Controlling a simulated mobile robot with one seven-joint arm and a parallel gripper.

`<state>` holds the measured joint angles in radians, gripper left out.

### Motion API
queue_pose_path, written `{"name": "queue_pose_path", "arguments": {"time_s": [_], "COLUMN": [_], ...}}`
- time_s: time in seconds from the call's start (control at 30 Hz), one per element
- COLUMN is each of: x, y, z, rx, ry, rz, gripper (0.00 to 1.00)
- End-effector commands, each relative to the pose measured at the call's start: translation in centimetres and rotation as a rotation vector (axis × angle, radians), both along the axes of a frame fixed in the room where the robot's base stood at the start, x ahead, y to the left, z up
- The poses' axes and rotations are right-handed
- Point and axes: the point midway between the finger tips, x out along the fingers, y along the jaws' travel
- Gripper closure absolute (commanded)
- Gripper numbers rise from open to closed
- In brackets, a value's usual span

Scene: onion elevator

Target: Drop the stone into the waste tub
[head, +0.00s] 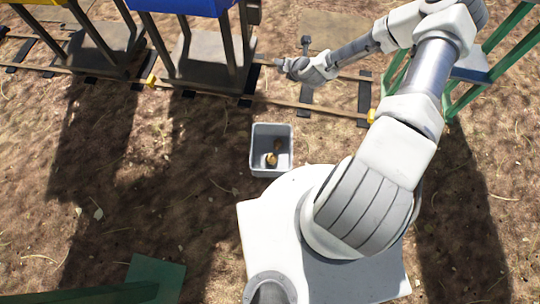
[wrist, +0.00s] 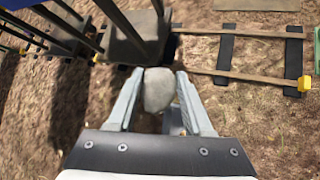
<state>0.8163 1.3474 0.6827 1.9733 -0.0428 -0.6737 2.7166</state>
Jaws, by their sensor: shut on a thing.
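The stone (wrist: 159,90) is pale grey and rounded. In the wrist view it sits between the two fingers of my gripper (wrist: 160,98), which is shut on it. In the head view my gripper (head: 284,65) is at the upper middle, over the rail track, and the stone is too small to make out there. The waste tub (head: 257,163) is a grey square bin on the ground, just in front of my base. It holds a few small brownish pieces. My gripper is beyond the tub in the picture, not over it.
A rail track (head: 330,110) with dark sleepers crosses the ground at the back. Carts on dark legs, one with a blue top (head: 185,6), stand at upper left. A green frame (head: 495,70) stands at right. Ground left of the tub is clear.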

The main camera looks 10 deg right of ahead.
Motion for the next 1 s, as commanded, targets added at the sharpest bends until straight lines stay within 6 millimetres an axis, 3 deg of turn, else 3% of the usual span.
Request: {"name": "queue_pose_path", "arguments": {"time_s": [0.03, 0.1, 0.3, 0.5, 0.6, 0.7, 1.0], "x": [-0.4, -1.0, -3.4, -6.2, -7.4, -8.2, -8.7], "y": [0.0, 0.2, 1.0, 2.5, 3.1, 3.5, 3.8], "z": [-4.4, -8.1, -19.0, -28.1, -31.1, -32.8, -35.6], "rx": [0.003, 0.004, 0.004, 0.004, 0.003, 0.001, -0.001], "ry": [0.004, 0.004, 0.004, 0.003, 0.002, -0.001, -0.001], "rz": [0.010, 0.031, 0.097, 0.169, 0.198, 0.217, 0.232], "gripper": [1.00, 1.00, 1.00, 1.00, 1.00, 1.00, 1.00]}}
